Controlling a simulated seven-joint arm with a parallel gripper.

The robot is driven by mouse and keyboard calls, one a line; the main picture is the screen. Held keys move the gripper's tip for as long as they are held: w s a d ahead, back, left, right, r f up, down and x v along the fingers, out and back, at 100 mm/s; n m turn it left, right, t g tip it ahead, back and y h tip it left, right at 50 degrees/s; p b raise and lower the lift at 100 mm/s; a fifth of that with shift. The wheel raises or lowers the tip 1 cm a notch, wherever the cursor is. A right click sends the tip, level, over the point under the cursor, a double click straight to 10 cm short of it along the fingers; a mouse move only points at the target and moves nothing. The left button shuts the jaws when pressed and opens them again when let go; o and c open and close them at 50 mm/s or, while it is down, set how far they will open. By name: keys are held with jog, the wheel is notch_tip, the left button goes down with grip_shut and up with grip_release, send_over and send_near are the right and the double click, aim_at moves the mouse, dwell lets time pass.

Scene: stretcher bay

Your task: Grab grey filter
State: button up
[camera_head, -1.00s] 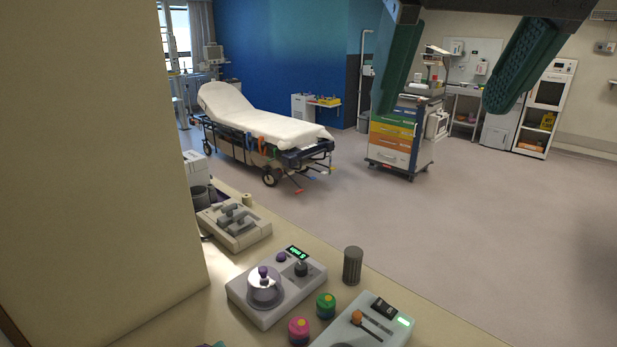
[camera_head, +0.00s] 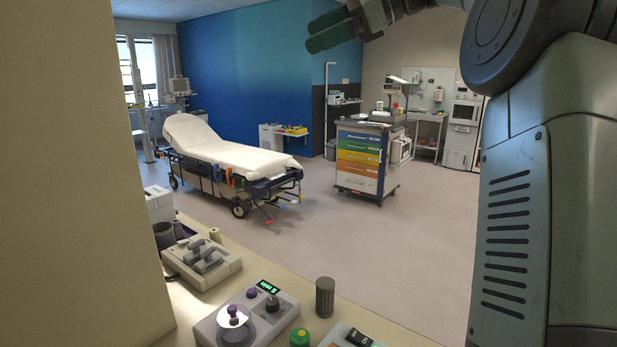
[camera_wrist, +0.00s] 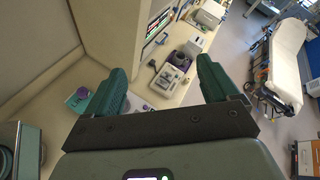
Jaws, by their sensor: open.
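A dark grey ribbed cylinder (camera_head: 325,297), which looks like the grey filter, stands upright on the counter (camera_head: 375,318) near the bottom of the head view. I cannot pick it out in the wrist view. My gripper (camera_head: 320,33) is high at the top of the head view, with its green fingers pointing left, well apart from the cylinder. In the wrist view my gripper (camera_wrist: 160,66) has its two green fingers spread wide with nothing held between them.
A dial device (camera_head: 245,318), a green jar (camera_head: 300,338) and a grey-handled device (camera_head: 203,262) are on the counter. A beige wall (camera_head: 75,170) bounds the left. A stretcher (camera_head: 235,160) and a drawer cart (camera_head: 362,160) stand beyond. Open floor lies between.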

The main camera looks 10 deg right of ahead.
jog(key=w+d+m+t+y, duration=0.2)
jog(key=w+d+m+y, duration=0.3)
jog(key=d, duration=0.6)
jog(key=h, duration=0.1)
send_near(318, 284)
jog(key=shift+d+f+m, duration=0.3)
jog(key=shift+f+m, duration=0.1)
jog(key=shift+f, duration=0.45)
jog(key=shift+w+a+f, duration=0.1)
jog(key=shift+a+f, duration=0.05)
jog(key=shift+f, duration=0.05)
jog(key=x, duration=0.5)
jog(key=shift+w, duration=0.15)
jog(key=x, duration=0.3)
jog(key=r+x, duration=0.1)
jog(key=x, duration=0.1)
jog(key=shift+w, duration=0.35)
jog(key=c, duration=1.1)
